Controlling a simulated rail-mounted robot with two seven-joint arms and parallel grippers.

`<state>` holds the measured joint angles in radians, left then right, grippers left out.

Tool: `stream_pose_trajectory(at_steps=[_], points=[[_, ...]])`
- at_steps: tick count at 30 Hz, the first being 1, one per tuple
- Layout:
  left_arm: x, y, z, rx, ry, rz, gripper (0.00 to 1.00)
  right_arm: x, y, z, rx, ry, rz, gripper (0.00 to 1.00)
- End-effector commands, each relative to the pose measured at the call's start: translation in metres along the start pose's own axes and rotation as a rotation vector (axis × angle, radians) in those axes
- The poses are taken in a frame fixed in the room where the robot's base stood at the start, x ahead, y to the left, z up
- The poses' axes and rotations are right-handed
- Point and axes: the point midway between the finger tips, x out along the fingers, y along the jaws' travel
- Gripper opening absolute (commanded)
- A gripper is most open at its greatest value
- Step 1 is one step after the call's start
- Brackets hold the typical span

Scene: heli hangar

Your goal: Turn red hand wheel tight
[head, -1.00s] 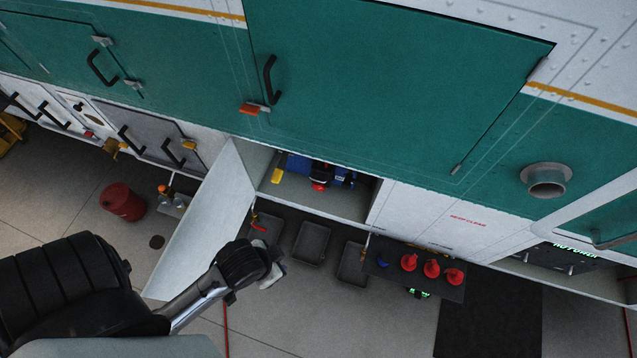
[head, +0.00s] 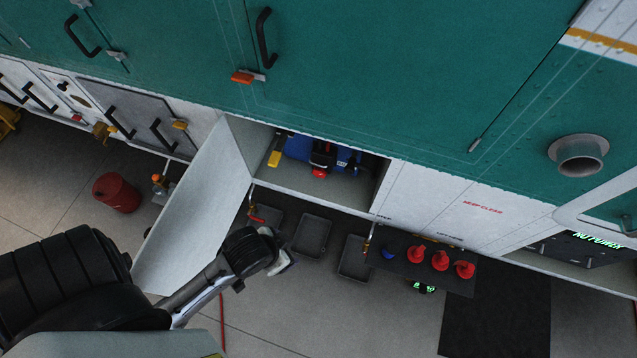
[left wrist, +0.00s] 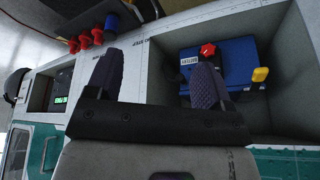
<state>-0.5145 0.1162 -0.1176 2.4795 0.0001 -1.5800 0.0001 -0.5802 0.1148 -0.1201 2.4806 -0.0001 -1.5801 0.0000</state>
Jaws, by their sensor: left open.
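The red hand wheel (head: 319,173) sits at the front of a blue battery (head: 297,147) inside the open compartment (head: 350,202). In the left wrist view the wheel (left wrist: 208,50) shows above the right fingertip, on the blue battery (left wrist: 222,72) with a white label. My left gripper (head: 278,263) is in front of and below the compartment, apart from the wheel. In the left wrist view its two dark fingers (left wrist: 155,82) stand wide apart with nothing between them. One finger covers part of the battery. My right gripper is not in view.
The open compartment door (head: 205,215) stands left of the opening, close to my left arm. Grey trays (head: 313,236) lie below it. A dark shelf with red plugs (head: 440,260) is at right. A red can (head: 117,193) stands on the floor at left.

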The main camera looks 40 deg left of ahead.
Motion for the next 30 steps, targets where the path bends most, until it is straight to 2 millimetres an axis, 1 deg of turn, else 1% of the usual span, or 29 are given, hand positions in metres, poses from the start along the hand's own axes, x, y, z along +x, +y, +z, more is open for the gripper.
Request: stream_pose_trajectory(at_steps=[1, 5, 7, 10, 11, 12, 14, 15, 17, 18, 20, 21, 23, 24, 26, 27, 29, 30], points=[[0.033, 0.0, 0.007, -0.003, 0.014, -0.003, 0.75, 0.035, -0.001, 0.012, 0.0, -0.002, 0.0, 0.43], [0.079, -0.003, 0.012, -0.01, 0.025, -0.012, 0.75, 0.077, -0.002, 0.025, 0.0, -0.003, 0.0, 0.43], [0.106, -0.003, 0.016, -0.015, 0.022, -0.007, 0.75, 0.099, -0.003, 0.032, 0.0, -0.002, 0.0, 0.43], [0.148, 0.003, 0.023, -0.023, 0.009, 0.042, 0.75, 0.13, -0.004, 0.042, -0.001, -0.002, 0.001, 0.43], [0.162, 0.006, 0.025, -0.026, 0.005, 0.065, 0.75, 0.139, -0.004, 0.045, -0.002, -0.002, 0.001, 0.43], [0.179, 0.011, 0.026, -0.031, 0.01, 0.103, 0.75, 0.152, -0.004, 0.049, -0.003, -0.002, 0.002, 0.43], [0.207, 0.02, 0.025, -0.045, 0.038, 0.173, 0.75, 0.171, -0.004, 0.055, -0.004, -0.002, 0.003, 0.43], [0.225, 0.028, 0.022, -0.062, 0.07, 0.231, 0.75, 0.183, -0.004, 0.059, -0.005, -0.002, 0.004, 0.43], [0.252, 0.04, 0.013, -0.127, 0.138, 0.337, 0.75, 0.202, -0.004, 0.066, -0.007, -0.002, 0.006, 0.43], [0.267, 0.049, 0.005, -0.207, 0.195, 0.424, 0.75, 0.213, -0.004, 0.069, -0.008, -0.002, 0.006, 0.43], [0.275, 0.058, -0.012, -0.356, 0.278, 0.549, 0.75, 0.22, -0.004, 0.072, -0.009, -0.005, 0.007, 0.43], [0.277, 0.06, -0.024, -0.468, 0.327, 0.628, 0.75, 0.223, -0.004, 0.073, -0.009, -0.007, 0.007, 0.43], [0.275, 0.06, -0.04, -0.651, 0.391, 0.74, 0.75, 0.223, -0.004, 0.072, -0.008, -0.006, 0.007, 0.43], [0.272, 0.056, -0.049, -0.783, 0.428, 0.81, 0.75, 0.221, -0.004, 0.072, -0.008, -0.006, 0.007, 0.43], [0.269, 0.047, -0.062, -0.99, 0.478, 0.912, 0.75, 0.218, -0.004, 0.071, -0.008, -0.003, 0.007, 0.43], [0.268, 0.038, -0.069, -1.133, 0.509, 0.976, 0.75, 0.217, -0.004, 0.07, -0.008, -0.001, 0.007, 0.43], [0.267, 0.022, -0.077, -1.353, 0.552, 1.069, 0.75, 0.216, -0.004, 0.07, -0.008, 0.001, 0.007, 0.43], [0.268, 0.009, -0.081, -1.502, 0.58, 1.129, 0.75, 0.216, -0.004, 0.07, -0.008, 0.001, 0.006, 0.43]])
